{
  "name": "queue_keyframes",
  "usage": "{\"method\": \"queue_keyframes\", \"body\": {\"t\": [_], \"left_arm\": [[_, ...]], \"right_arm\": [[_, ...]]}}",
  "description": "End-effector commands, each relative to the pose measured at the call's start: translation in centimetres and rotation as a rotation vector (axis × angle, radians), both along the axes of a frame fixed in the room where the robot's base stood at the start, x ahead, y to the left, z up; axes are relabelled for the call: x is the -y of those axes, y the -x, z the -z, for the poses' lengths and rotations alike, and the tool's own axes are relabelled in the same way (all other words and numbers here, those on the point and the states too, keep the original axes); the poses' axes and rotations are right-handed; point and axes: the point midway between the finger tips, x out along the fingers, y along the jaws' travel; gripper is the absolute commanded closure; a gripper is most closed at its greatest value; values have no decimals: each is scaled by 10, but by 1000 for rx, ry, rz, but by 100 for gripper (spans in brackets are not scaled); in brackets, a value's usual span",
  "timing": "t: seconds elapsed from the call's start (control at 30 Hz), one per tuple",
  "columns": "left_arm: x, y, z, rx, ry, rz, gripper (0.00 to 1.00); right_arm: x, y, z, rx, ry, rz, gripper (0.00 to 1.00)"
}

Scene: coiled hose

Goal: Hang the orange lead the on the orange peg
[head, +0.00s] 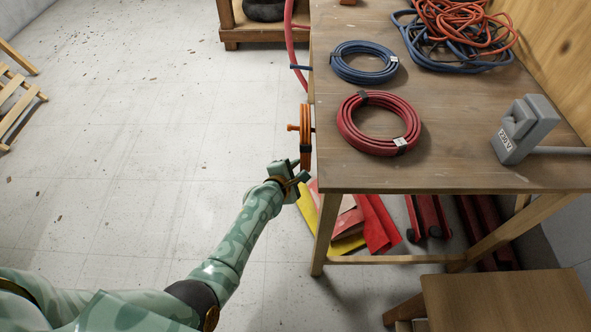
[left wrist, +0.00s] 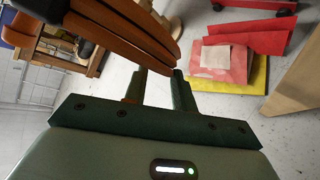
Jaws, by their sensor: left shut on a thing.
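The orange lead (head: 305,148) is a coil seen nearly edge-on, upright beside the table's left edge. A dark band wraps its lower part. The orange peg (head: 292,127) sticks out to the left of the coil, level with its upper half. It looks to pass through the coil, but the edge-on view does not settle this. My left gripper (head: 297,172) is at the coil's lower end, shut on it. In the left wrist view the orange strands (left wrist: 135,32) rise just beyond the fingers (left wrist: 158,80). My right gripper is out of view.
On the table (head: 450,165) lie a red coil (head: 350,138), a blue coil (head: 345,70), a tangled heap (head: 465,25) and a grey connector (head: 525,130). A blue peg (head: 299,67) and red hose (head: 289,35) are farther along the edge. Red and yellow sheets (head: 375,225) lie underneath.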

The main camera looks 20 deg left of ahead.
Motion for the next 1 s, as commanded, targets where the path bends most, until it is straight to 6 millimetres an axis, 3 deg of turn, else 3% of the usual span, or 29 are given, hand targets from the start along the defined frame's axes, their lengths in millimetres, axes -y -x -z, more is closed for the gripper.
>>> {"method": "queue_keyframes", "body": {"t": [0.33,0.37,0.43,0.83,1.0], "left_arm": [[1,3,4,-9,-2,4,100],[1,3,4,-10,-2,5,65],[1,3,4,-9,-2,4,48],[0,3,3,-8,-1,3,48],[-2,13,-8,-4,-4,4,48]], "right_arm": [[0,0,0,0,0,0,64],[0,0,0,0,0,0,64],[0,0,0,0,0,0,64],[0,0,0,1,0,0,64],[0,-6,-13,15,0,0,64]]}}
